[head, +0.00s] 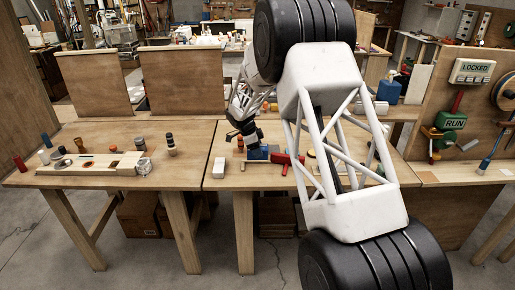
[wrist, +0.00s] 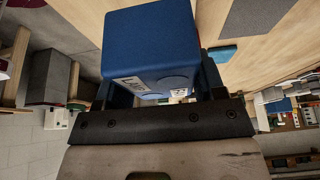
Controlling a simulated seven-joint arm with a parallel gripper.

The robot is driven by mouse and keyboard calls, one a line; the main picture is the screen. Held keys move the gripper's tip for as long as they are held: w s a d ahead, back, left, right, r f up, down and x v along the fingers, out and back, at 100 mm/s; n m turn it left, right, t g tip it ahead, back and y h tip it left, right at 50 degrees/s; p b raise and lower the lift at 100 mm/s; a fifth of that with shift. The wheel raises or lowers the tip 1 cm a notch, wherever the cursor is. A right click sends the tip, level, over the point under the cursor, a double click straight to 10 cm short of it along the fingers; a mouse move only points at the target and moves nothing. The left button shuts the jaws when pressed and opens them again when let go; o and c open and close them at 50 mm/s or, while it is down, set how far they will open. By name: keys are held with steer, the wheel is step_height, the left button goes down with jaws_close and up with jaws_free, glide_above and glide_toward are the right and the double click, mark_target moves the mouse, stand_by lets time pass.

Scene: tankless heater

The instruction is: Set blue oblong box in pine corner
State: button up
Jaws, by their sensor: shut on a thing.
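The blue oblong box (wrist: 150,45) fills the upper middle of the wrist view, with a white printed label near its lower edge. My gripper (wrist: 163,88) is shut on it, with dark fingers on both sides. In the head view my gripper (head: 249,140) reaches down over the near-left part of the right table, and the blue box (head: 257,153) shows just below it. Whether the box touches the tabletop I cannot tell. I cannot make out a pine corner for certain; pale wooden pieces (head: 100,164) lie on the left table.
A white block (head: 220,166) stands left of my gripper, and a red object (head: 284,159) lies to its right. Several small cylinders stand on the left table (head: 110,180). My arm hides much of the right table. A tool board (head: 460,100) stands at right.

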glide_above(257, 168)
steer(key=shift+w+d+f, duration=0.15)
steer(key=shift+f, duration=2.45)
steer(key=shift+f, duration=0.5)
steer(key=o, duration=1.2)
steer(key=shift+r, duration=0.15)
steer(key=shift+v, duration=3.75)
